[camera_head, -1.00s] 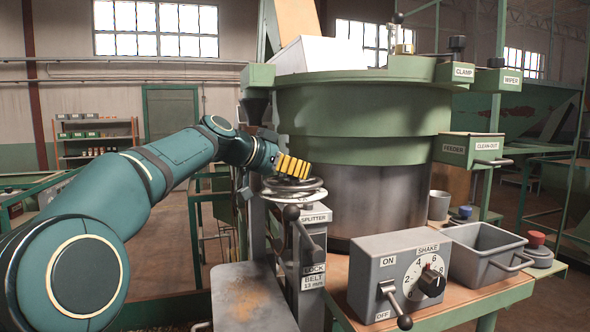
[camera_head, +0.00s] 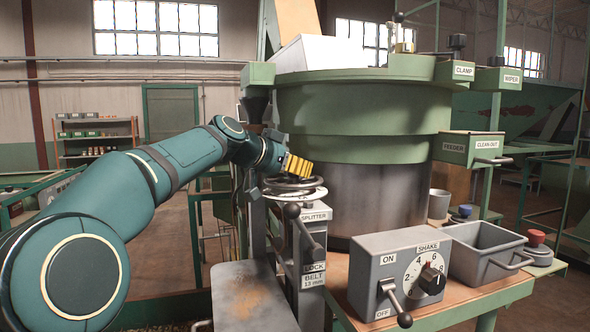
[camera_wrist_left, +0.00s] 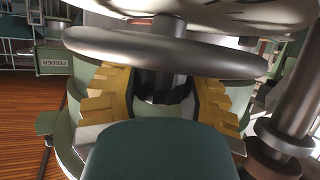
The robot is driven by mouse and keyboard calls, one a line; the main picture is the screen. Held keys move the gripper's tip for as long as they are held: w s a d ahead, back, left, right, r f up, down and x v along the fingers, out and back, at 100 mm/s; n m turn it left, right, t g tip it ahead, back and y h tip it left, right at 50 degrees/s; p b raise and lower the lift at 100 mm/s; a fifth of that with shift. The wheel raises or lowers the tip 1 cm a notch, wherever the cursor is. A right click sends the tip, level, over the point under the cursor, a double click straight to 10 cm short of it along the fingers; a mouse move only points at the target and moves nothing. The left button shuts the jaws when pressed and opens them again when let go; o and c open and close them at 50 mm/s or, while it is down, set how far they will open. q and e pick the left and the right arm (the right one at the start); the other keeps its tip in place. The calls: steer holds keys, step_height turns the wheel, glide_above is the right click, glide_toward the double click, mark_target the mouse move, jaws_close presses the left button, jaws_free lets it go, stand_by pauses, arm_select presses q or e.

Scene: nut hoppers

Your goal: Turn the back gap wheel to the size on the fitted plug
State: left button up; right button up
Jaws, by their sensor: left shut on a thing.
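A dark handwheel (camera_head: 297,190) lies flat above a pale disc, on the post labelled SPLITTER. My left gripper (camera_head: 298,167) is at this wheel with its yellow fingers and is shut on it. In the left wrist view the wheel's rim (camera_wrist_left: 170,52) crosses the top, and the yellow fingers of my left gripper (camera_wrist_left: 160,98) stand on either side of its dark middle. I cannot make out a size mark on the wheel or tell which plug is fitted. My right gripper is not in view.
A lock lever (camera_head: 306,232) and a BELT 13 mm label sit below the wheel. The green-and-grey bowl (camera_head: 365,180) stands close on the right. A grey switch box (camera_head: 397,272) and an empty grey bin (camera_head: 486,258) are at the front right.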

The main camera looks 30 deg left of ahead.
arm_select(q)
steer(key=shift+n+t+y+p, duration=0.3)
steer(key=shift+n+y+p, duration=0.2)
steer(key=shift+n+y, duration=0.7)
steer(key=shift+f, duration=0.1)
steer(key=o, duration=1.2)
steer(key=v, duration=1.2)
steer(key=shift+d, duration=0.1)
